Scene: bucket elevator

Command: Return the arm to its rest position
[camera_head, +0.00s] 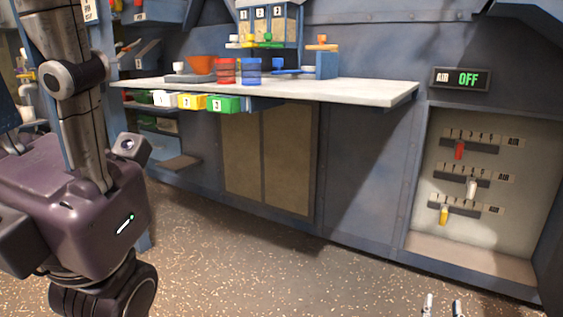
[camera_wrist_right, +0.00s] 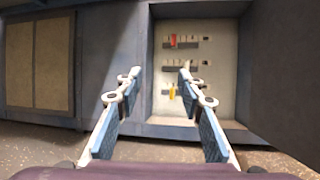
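My right gripper (camera_head: 443,307) shows only its two fingertips at the bottom edge of the head view, low over the floor in front of the lever panel. In the right wrist view its two fingers (camera_wrist_right: 160,73) are spread apart with nothing between them, so it is open and empty. The fingers point towards the lever panel (camera_wrist_right: 217,95) and are apart from its levers. Most of the right arm is hidden below the head view. My left gripper is not visible.
The recessed panel holds red (camera_head: 459,150), white (camera_head: 472,188) and yellow (camera_head: 444,215) levers. A sign (camera_head: 460,79) above reads AIR OFF. A worktop (camera_head: 375,92) with cups and coloured drawers juts out at the back. The speckled floor (camera_head: 260,275) between is clear.

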